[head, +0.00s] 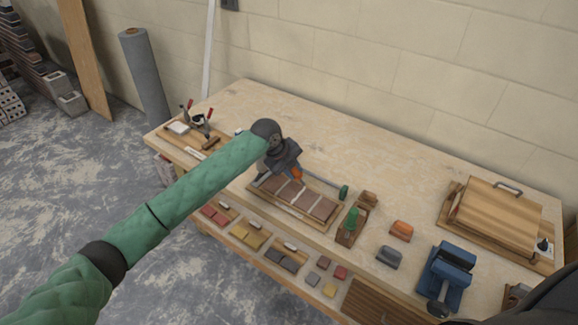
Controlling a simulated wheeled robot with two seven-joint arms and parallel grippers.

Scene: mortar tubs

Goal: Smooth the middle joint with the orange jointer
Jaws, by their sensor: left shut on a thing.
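A wooden tray (323,228) holds a row of brown bricks (299,197) with pale joints between them, near the front of the workbench. My left gripper (290,169) is over the back left part of this tray. It is shut on the orange jointer (296,174), of which only a small orange part shows below the gripper. The gripper and arm hide the rest of the jointer and the tray's far left corner. I cannot tell whether the jointer touches a joint. My right gripper is not in view.
A green-handled tool (344,192) lies right behind the tray. Right of the tray are a wooden holder with a green item (351,219), an orange block (401,231), a grey block (389,257) and a blue vise (447,270). The bench's back middle is clear.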

